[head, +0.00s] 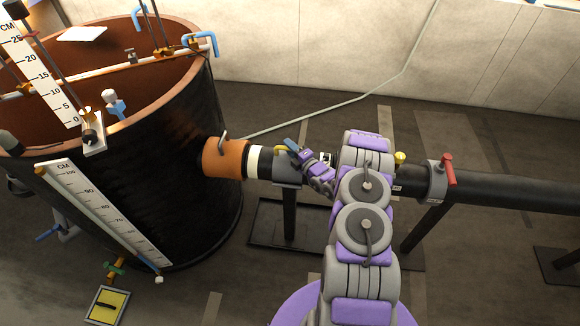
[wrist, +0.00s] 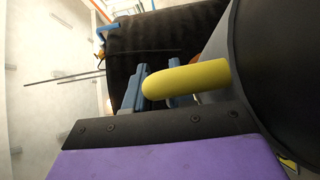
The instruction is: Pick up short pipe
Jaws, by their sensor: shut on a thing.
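The short pipe (head: 265,163) is a black section with a white band, beside the orange coupling on the tank's side. Part of the pipe line to its right is hidden behind my arm. A yellow handle (head: 281,149) stands at the grey clamp on this pipe. In the wrist view the yellow handle (wrist: 187,80) juts from the grey ring at right. My gripper (head: 293,146) is at the handle, above the pipe. Its blue fingers (wrist: 158,85) are shut at the yellow handle, which partly covers them; the exact contact is hidden.
The large black tank (head: 110,165) with rulers stands at left. A longer black pipe (head: 510,190) with a red-handled clamp (head: 447,168) runs right. Black stands (head: 290,215) support the line. A yellow plate (head: 106,306) lies at lower left.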

